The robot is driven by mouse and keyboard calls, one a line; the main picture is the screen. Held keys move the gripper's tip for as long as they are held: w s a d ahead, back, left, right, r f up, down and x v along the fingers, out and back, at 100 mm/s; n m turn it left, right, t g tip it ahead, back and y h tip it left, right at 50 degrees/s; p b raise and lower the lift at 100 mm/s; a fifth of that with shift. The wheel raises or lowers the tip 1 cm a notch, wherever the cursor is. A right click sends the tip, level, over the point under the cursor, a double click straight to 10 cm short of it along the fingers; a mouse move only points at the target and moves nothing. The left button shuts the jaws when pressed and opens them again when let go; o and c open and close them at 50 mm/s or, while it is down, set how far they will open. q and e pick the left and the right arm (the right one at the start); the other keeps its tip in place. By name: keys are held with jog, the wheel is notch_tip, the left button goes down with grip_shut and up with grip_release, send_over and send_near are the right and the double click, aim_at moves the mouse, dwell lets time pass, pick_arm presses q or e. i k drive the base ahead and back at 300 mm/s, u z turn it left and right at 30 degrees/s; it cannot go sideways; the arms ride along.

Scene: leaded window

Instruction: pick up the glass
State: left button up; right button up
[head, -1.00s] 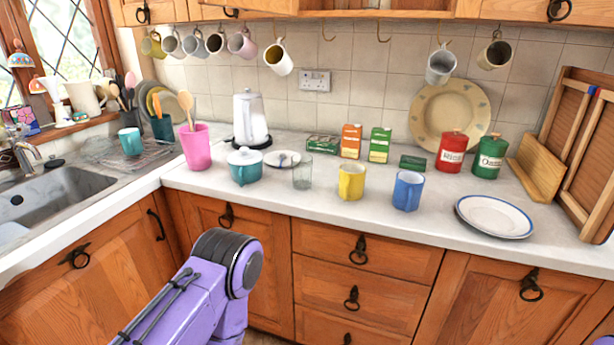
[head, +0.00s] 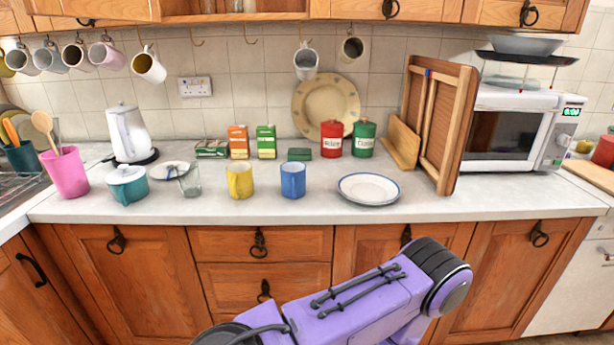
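The clear, empty-looking glass (head: 191,182) stands upright on the white worktop (head: 330,207), left of the middle in the head view. It is between the teal lidded pot (head: 128,187) on its left and the yellow mug (head: 239,182) on its right. A small plate (head: 165,171) with a dark utensil sits just behind and left of it, partly overlapped in the picture. A purple arm link of mine shows at the bottom, below the worktop, but neither gripper is in view.
A blue mug (head: 293,180) and a rimmed plate (head: 368,188) stand to the right. A pink utensil pot (head: 66,172) and a white kettle (head: 130,132) are at the left. Boxes and canisters line the wall. The worktop's front strip is clear.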

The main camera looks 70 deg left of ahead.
aim_at(187, 173)
jog(key=z, duration=1)
jog(key=k, duration=1.55)
jog(key=u, duration=1.9)
